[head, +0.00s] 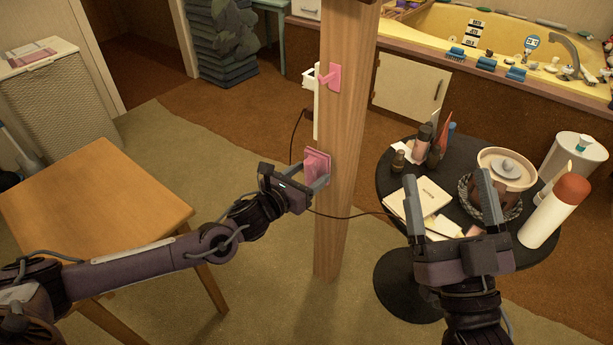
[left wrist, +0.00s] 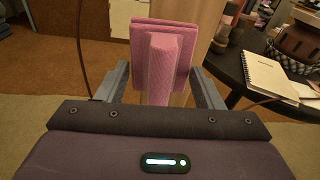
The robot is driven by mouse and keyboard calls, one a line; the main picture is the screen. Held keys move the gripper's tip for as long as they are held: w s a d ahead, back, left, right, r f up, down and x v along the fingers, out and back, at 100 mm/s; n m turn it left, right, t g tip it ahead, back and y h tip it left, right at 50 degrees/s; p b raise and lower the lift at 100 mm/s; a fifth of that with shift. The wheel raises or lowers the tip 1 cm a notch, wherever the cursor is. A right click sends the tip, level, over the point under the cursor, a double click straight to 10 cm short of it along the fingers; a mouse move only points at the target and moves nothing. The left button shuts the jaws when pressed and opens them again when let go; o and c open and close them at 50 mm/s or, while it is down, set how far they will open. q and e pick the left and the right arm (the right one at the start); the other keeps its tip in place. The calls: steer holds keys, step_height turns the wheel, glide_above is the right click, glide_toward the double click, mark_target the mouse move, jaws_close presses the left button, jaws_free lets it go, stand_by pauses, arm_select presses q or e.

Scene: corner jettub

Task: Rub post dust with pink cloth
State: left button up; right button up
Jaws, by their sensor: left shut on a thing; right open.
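The wooden post (head: 347,130) stands upright in the middle of the head view. My left gripper (head: 311,175) is shut on the pink cloth (head: 317,162), which is a folded pad with a thick pink ridge between the fingers. The cloth overlaps the post's left edge; I cannot tell whether it touches. In the left wrist view the cloth (left wrist: 162,65) hides part of the post (left wrist: 204,40). I cannot make out dust on the post. My right gripper (head: 449,188) is open and empty in front of the round table.
A round black table (head: 388,180) at right holds a notebook (head: 418,201), bottles and a pot. A wooden table (head: 95,195) stands at left. A dark cord runs behind the post. The yellow tub (head: 500,40) is behind.

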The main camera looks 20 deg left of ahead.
arm_select(q)
steer(key=shift+x, duration=0.8)
steer(key=shift+r, duration=0.15)
